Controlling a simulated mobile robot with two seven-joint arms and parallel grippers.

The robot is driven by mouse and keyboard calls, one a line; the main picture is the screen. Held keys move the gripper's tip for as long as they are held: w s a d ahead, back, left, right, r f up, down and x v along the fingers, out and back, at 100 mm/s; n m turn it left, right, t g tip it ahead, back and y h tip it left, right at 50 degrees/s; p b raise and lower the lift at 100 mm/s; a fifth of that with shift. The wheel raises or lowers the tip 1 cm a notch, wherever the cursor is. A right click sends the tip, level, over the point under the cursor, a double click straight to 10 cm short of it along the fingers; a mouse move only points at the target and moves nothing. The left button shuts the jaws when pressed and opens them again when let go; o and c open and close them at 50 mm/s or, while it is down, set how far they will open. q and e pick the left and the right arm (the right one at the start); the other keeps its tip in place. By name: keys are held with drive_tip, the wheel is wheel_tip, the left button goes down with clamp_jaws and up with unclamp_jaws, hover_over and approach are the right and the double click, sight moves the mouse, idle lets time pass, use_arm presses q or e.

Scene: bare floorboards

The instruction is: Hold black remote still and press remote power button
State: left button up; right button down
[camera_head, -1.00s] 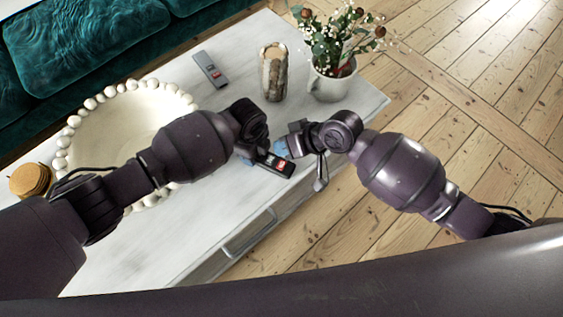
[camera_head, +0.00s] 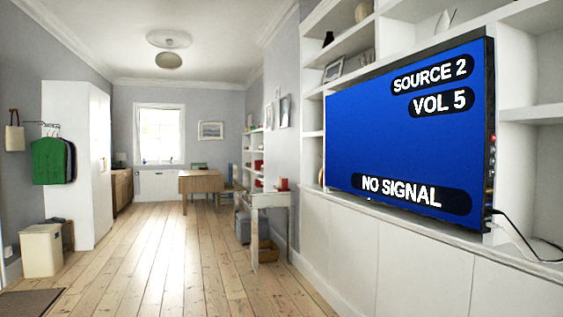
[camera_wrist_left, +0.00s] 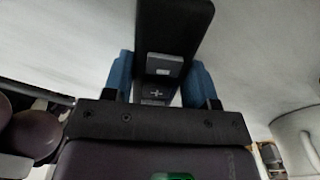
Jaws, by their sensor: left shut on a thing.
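The black remote (camera_wrist_left: 174,25) is in the left wrist view, with a grey button and a plus-marked button facing the camera. My left gripper (camera_wrist_left: 160,82) is shut on it, a blue finger pad on each side. The remote's power button cannot be made out here. The head view shows no gripper and no remote. My right gripper is in neither current view; only a purple arm part shows at the left edge of the wrist view.
In the head view a television (camera_head: 410,130) on the white shelving is on, its blue screen reading "SOURCE 2", "VOL 5" and "NO SIGNAL". White cabinets (camera_head: 345,245) run below it. The floorboards (camera_head: 165,255) are clear down the room. A cream bin (camera_head: 42,250) stands at left.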

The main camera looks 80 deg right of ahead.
use_arm(q)
drive_tip(key=o, duration=1.1)
drive_tip(key=shift+c, duration=0.2)
wheel_tip(320, 180, up, 12)
